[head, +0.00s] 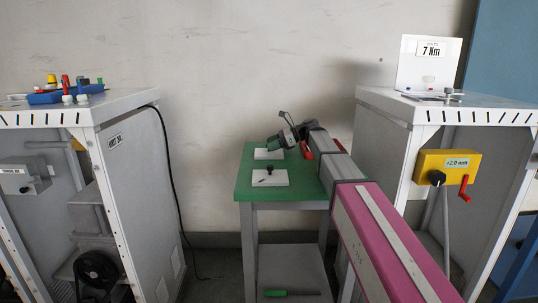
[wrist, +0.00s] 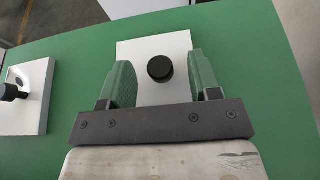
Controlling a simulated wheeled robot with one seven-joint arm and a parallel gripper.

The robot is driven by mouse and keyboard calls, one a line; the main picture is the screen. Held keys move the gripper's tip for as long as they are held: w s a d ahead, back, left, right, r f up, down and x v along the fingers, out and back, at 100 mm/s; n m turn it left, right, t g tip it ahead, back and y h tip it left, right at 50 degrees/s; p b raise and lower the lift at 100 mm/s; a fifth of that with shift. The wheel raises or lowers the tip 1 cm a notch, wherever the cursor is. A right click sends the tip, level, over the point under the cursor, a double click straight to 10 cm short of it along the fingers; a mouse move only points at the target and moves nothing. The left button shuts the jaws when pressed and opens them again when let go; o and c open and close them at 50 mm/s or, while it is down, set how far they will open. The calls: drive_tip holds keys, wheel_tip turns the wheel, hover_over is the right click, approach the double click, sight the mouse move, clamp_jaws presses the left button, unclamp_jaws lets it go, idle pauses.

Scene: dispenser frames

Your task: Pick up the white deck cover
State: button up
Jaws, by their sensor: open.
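Two white plates, each with a black knob, lie on the green table; either looks like a white deck cover, and I cannot tell which is meant. The far plate (head: 262,155) is under my gripper (head: 275,143) in the head view. In the wrist view, that plate (wrist: 145,50) shows between and beyond the green fingers, its black knob (wrist: 160,68) between them. My gripper (wrist: 161,76) is open and empty there, a finger on each side of the knob. The near plate (head: 261,181) is clear of the gripper and shows at the left of the wrist view (wrist: 28,118).
The green table (head: 243,189) stands between two grey cabinets. The left cabinet (head: 133,180) carries a blue tray with coloured parts. The right cabinet (head: 387,145) has a yellow box (head: 448,163) with a red crank. A green-handled tool (head: 275,293) lies on the shelf below.

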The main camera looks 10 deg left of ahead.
clamp_jaws()
drive_tip(key=shift+r, duration=0.1)
drive_tip(key=shift+r, duration=0.75)
wheel_tip(320, 180, up, 3)
drive_tip(key=shift+f, duration=0.15)
drive_tip(key=s+a+r, duration=0.6)
drive_tip(key=s, duration=0.4)
drive_tip(key=shift+r, duration=0.35)
